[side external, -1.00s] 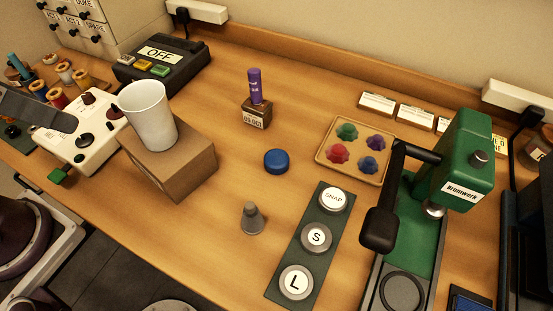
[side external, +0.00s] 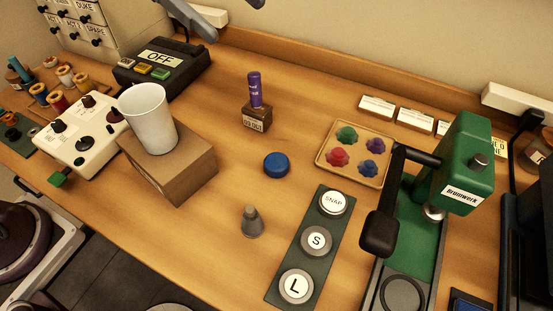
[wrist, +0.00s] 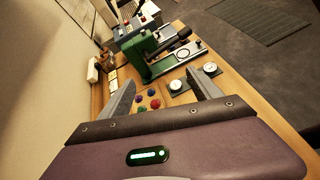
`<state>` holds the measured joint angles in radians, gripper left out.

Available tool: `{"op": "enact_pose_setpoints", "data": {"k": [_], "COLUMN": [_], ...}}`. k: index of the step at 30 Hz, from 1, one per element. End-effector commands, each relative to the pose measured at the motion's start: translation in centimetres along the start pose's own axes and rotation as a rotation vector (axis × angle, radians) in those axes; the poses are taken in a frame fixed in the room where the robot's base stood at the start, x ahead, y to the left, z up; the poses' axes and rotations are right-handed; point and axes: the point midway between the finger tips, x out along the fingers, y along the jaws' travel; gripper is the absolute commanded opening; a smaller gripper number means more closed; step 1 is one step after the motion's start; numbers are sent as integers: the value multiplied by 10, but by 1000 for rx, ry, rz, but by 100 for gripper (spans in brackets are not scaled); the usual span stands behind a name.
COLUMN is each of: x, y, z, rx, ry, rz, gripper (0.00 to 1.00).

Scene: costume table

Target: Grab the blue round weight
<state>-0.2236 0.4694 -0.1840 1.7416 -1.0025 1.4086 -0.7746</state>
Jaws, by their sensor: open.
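The blue round weight (side external: 276,162) is a small, low blue disc lying on the wooden table in the middle of the side external view. My gripper (side external: 235,21) is only partly in that view, at the top edge, with its finger tips showing above the back of the table, well away from the weight. In the wrist view my gripper (wrist: 164,88) has its two fingers spread apart with nothing held between them. I cannot make out the blue weight in the wrist view.
A tray of coloured pieces (side external: 323,170), a green press (side external: 465,160) and a button strip (side external: 317,240) stand right of the weight. A stamp block (side external: 257,117) is behind it, a grey cone (side external: 252,222) in front. A white cup (side external: 150,120) on a box (side external: 185,172) is left.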

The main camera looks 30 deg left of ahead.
Motion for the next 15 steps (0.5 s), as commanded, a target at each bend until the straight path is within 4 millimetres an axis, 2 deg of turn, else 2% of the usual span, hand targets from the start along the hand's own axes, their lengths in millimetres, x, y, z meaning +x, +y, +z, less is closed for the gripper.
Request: {"op": "enact_pose_setpoints", "data": {"k": [1,2,3,6,9,12,15], "x": [-1,3,20,55,83,105,118], "y": [16,19,10,-3,-12,-19,-23], "z": [-10,-20,-48,-115,-170,-212,-239], "rx": [-79,-112,-111,-108,-101,-96,-91], "ry": [-69,-97,-89,-86,-82,-80,-78], "rz": [20,25,18,17,19,20,21], "gripper": [73,73,73,73,73,73,73]}}
